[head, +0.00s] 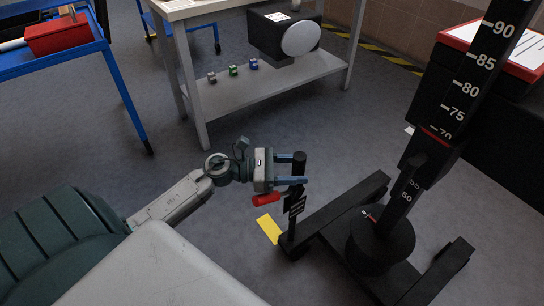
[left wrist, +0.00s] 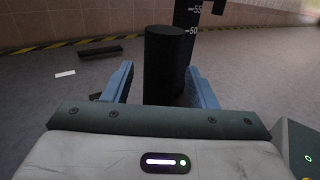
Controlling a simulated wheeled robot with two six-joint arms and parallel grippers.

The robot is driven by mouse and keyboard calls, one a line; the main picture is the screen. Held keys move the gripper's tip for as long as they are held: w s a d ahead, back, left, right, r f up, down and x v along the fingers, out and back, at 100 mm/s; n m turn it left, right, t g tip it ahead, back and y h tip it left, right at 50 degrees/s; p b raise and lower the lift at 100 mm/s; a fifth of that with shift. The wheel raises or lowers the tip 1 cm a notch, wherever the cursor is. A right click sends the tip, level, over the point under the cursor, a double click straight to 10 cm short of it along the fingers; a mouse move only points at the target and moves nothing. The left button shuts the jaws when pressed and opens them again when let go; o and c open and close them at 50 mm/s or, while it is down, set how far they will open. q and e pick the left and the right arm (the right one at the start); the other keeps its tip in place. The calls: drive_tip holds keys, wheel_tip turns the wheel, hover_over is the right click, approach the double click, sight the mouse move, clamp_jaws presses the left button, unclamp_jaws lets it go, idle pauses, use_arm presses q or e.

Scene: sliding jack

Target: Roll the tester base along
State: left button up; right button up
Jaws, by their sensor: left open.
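The black tester base (head: 340,213) stands on the floor at the lower right in the head view. It has long legs, a round hub (head: 381,246) and a tall mast with white scale marks (head: 462,90). A short black upright post (head: 299,163) rises at its left end. My left gripper (head: 302,169) is open, with its blue fingers on either side of this post. In the left wrist view the post (left wrist: 166,62) stands upright between the two spread fingers, and the marked mast (left wrist: 187,18) shows behind it. I cannot tell whether a finger touches the post.
A red handle-like piece (head: 266,199) is just below my left gripper. A yellow patch (head: 269,228) lies on the floor nearby. A grey bench (head: 270,95) with small blocks stands behind, a blue-framed table (head: 98,48) at upper left. Grey floor between them is clear.

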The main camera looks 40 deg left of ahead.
use_arm(q)
drive_tip(key=p+v, duration=0.1)
drive_tip(key=v, duration=0.7)
drive_tip(key=shift+s+a, duration=0.1)
idle(0.4)
